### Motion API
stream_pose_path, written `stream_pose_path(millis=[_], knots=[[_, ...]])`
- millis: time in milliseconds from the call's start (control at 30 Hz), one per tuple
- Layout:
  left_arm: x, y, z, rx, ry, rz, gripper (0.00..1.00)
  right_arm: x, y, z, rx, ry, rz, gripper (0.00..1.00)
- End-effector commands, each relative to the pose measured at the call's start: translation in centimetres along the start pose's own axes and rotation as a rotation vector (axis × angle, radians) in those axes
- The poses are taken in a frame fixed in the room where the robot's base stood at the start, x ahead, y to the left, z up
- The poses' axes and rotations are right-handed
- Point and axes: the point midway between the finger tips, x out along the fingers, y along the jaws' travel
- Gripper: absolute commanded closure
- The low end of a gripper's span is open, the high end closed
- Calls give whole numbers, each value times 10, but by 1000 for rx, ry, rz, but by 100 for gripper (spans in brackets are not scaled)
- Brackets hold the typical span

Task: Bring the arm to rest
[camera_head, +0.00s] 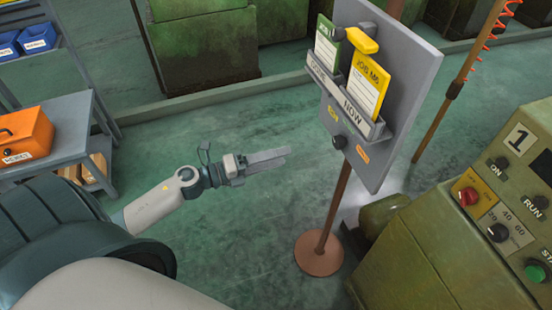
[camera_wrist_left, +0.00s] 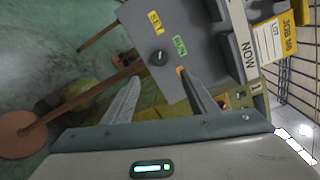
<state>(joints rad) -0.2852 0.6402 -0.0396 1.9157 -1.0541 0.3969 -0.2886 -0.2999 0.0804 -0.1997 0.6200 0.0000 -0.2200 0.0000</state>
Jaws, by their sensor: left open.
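My left arm comes in from the left in the head view. Its gripper (camera_head: 268,160) is stretched out over the green floor, left of the grey sign board (camera_head: 402,85). The gripper is open and empty. In the left wrist view the two fingers (camera_wrist_left: 160,98) stand apart with nothing between them, and the board (camera_wrist_left: 192,40) with a black knob fills the space beyond. In the head view the fingertips are apart from the board. My right gripper is not in view.
The board stands on a brown post with a round base (camera_head: 319,254) and holds a yellow card (camera_head: 368,84) and a green card (camera_head: 326,50). A green machine panel (camera_head: 500,210) is at right. A grey cart (camera_head: 62,130) with an orange box (camera_head: 24,135) is at left.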

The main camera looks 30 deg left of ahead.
Motion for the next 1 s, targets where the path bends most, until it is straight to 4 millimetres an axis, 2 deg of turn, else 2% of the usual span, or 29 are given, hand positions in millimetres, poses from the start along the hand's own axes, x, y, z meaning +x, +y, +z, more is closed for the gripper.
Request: stream_pose_path(millis=[400,567,667,767,867,1000], knots=[[0,1,0,-2,-1,1,47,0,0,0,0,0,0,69],[0,18,1,-52,-26,19,47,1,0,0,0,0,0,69],[-3,45,2,-137,-69,48,47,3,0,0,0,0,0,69],[-8,88,1,-263,-135,94,47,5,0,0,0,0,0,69],[-18,142,-6,-420,-221,155,47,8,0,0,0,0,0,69],[-40,224,-30,-652,-354,255,47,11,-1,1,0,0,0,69]])
